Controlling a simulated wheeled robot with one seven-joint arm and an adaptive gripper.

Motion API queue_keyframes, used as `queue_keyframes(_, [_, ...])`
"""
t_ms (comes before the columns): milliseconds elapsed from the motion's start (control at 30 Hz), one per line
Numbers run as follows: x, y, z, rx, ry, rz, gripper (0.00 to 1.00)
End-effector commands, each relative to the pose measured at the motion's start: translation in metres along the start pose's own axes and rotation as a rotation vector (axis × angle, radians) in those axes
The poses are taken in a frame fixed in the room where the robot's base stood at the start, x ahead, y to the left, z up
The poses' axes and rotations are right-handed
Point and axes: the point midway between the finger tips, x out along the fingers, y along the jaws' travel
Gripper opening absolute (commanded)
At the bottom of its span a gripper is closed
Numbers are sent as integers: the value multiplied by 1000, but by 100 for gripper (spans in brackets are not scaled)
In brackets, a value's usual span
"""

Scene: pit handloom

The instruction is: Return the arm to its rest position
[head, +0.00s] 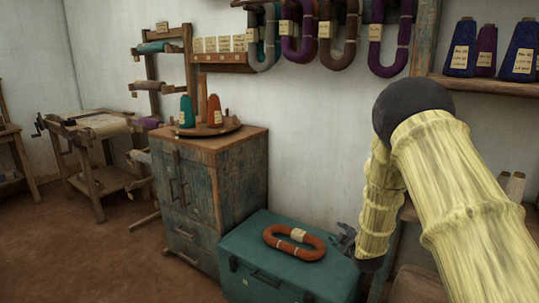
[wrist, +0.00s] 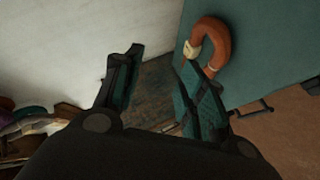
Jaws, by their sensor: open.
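My arm (head: 455,180), in a yellow cover with a dark joint, reaches in from the right of the head view and bends down. My gripper (head: 343,238) is at its lower end, beside the right part of the teal chest (head: 265,283). In the wrist view my gripper (wrist: 162,72) has its two fingers spread, with nothing between them. An orange-brown skein (head: 283,244) with a pale label lies on the chest lid, left of and apart from my gripper. The skein (wrist: 216,42) also shows in the wrist view, partly hidden by a finger.
A worn blue cabinet (head: 215,195) stands left of the chest, with a round tray (head: 205,130) of thread cones on top. Skeins (head: 343,35) hang on the wall above. A shelf of cones (head: 490,82) is at the right. Open floor (head: 100,250) lies at the left.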

Motion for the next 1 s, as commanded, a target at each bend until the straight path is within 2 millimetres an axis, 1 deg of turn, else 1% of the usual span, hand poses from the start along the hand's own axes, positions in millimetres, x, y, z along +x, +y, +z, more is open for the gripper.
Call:
queue_keyframes(33, [-8,-28,16,44,-32,-39,41])
queue_keyframes(67, [-13,-42,24,71,-50,-58,41])
queue_keyframes(100, [-20,-62,34,107,-74,-85,41])
queue_keyframes(167, [-32,-91,50,162,-112,-123,41])
queue_keyframes(200, [-40,-110,60,198,-139,-148,41])
queue_keyframes(267, [-55,-138,74,252,-181,-185,41])
queue_keyframes(300, [-65,-156,83,287,-210,-209,41])
queue_keyframes(367, [-82,-183,97,341,-255,-243,41])
queue_keyframes(400, [-94,-201,106,376,-287,-265,41])
queue_keyframes(467, [-114,-227,118,429,-335,-297,41])
queue_keyframes(500, [-127,-245,125,462,-369,-319,41])
queue_keyframes(567, [-149,-270,136,514,-421,-349,41])
queue_keyframes(600, [-164,-286,142,548,-457,-368,41])
queue_keyframes(667, [-188,-309,152,597,-513,-395,41])
queue_keyframes(700, [-204,-324,158,630,-552,-413,41])
queue_keyframes(767, [-230,-346,166,678,-611,-437,41])
queue_keyframes(800, [-248,-360,171,710,-652,-453,41])
queue_keyframes(867, [-276,-380,177,756,-715,-475,41])
queue_keyframes(900, [-295,-392,181,786,-757,-489,41])
queue_keyframes(967, [-321,-407,185,826,-818,-504,41])
queue_keyframes(1000, [-338,-416,188,850,-856,-512,41])
